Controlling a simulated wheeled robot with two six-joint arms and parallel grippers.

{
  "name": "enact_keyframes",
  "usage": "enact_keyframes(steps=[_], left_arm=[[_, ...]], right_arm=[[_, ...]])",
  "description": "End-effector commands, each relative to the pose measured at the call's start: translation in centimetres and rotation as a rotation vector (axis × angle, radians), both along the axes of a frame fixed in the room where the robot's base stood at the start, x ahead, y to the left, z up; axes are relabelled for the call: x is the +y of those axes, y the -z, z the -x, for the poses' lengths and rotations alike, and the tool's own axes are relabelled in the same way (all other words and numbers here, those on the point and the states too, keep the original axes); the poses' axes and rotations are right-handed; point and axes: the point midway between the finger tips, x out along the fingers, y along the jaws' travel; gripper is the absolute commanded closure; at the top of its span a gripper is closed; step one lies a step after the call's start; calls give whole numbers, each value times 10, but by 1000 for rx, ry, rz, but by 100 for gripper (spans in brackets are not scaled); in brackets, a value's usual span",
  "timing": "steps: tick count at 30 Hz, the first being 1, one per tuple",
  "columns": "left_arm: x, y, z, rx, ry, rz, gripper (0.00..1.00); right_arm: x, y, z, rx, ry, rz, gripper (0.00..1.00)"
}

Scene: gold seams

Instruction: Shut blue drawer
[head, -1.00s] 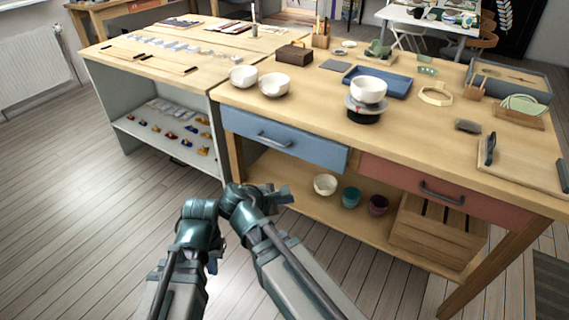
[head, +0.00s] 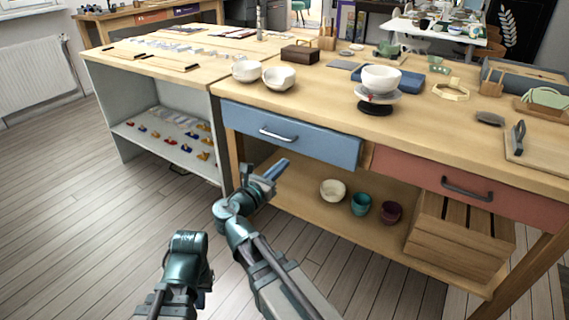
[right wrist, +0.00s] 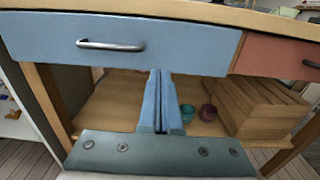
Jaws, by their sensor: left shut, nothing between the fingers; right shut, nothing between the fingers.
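The blue drawer (head: 290,134) is under the near edge of the wooden workbench, left of the red drawer. Its front seems to stand slightly proud of the red one, and its bar handle (head: 278,135) faces me. The blue drawer front (right wrist: 120,42) also fills the upper left of the right wrist view. My right gripper (head: 277,172) is shut and empty, in front of and below the drawer front. In the right wrist view its closed fingers (right wrist: 160,75) point at the drawer's lower edge. My left gripper (head: 204,298) is low at left, shut, mostly hidden behind its arm.
The red drawer (head: 455,185) is to the right. The lower shelf (head: 300,200) holds several cups and a wooden crate (head: 460,238). White bowls stand on the workbench top (head: 330,95). A grey shelf unit (head: 125,110) stands left. Open floor lies at left.

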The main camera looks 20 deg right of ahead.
Motion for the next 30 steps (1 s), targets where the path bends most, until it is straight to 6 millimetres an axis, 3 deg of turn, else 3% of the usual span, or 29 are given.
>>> enact_keyframes(steps=[6, 15, 21, 30], left_arm=[[0, 0, 0, 0, 0, 0, 100], [0, 0, 0, 0, 0, 0, 100], [0, 0, 0, 0, 0, 0, 100], [0, 0, 0, 0, 0, 0, 100]], right_arm=[[-38, 0, -31, 0, 4, -1, 100], [-78, 0, -62, -1, 2, -2, 100], [-90, 0, -71, -1, 1, -2, 100], [-93, 0, -72, -1, 0, -2, 100]])
